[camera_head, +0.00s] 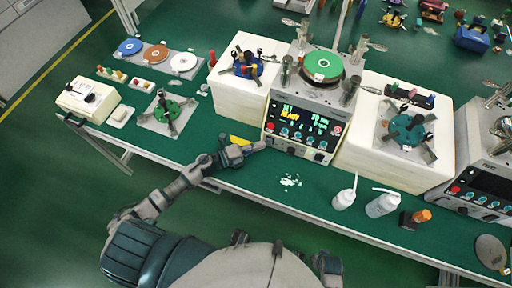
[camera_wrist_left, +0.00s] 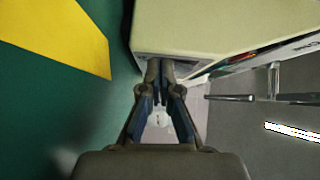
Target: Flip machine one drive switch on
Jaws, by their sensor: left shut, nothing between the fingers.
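The lapping machine (camera_head: 303,112) with a lit display and a green plate (camera_head: 322,64) on top stands at the middle of the bench. Its front panel has a red button, several blue knobs and dark switches (camera_head: 319,157) along the lower edge. My left gripper (camera_head: 264,145) is shut and empty, its tips at the lower left corner of this front. Whether they touch it I cannot tell. In the left wrist view the shut fingers (camera_wrist_left: 160,68) point at the machine's pale casing (camera_wrist_left: 200,28). The switch nearest the tips is hidden or too small to read. My right gripper is not in view.
A yellow item (camera_head: 240,141) lies just behind my left gripper. White blocks (camera_head: 240,100) flank the machine closely. White bottles (camera_head: 345,196) stand to the right near the front edge, and a second machine (camera_head: 478,190) is at far right. The green bench before the machine is mostly clear.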

